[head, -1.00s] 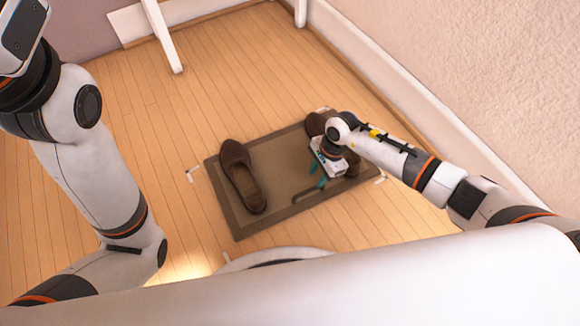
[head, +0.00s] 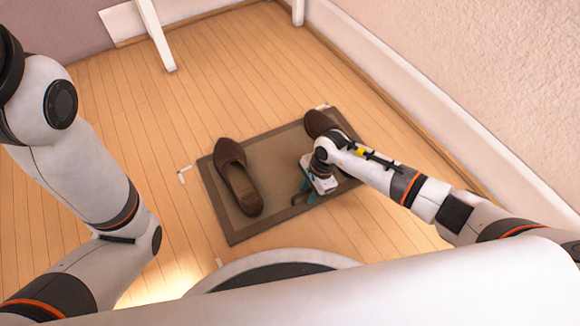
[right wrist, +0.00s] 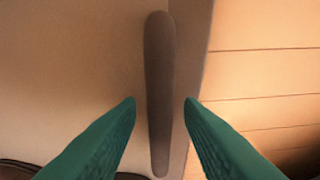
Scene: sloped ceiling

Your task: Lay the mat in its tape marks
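The brown mat (head: 212,197) with a darker border lies flat on the floor in the head view. White tape marks show off its left corner (head: 183,174), off its near corner (head: 218,262) and at its far corner (head: 322,106); bare floor lies between the mat and the first two. My right gripper (head: 306,197) is over the mat's near right part. In the right wrist view its teal fingers (right wrist: 160,103) are apart, either side of a dark long bar (right wrist: 158,60) by the mat's edge, not closed on it. My left gripper is out of view.
A brown shoe (head: 237,178) lies on the mat's left half. Another shoe (head: 320,123) is at its far right, partly hidden by my right arm. The textured wall and white skirting (head: 450,140) run along the right. Floor at the left is clear.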

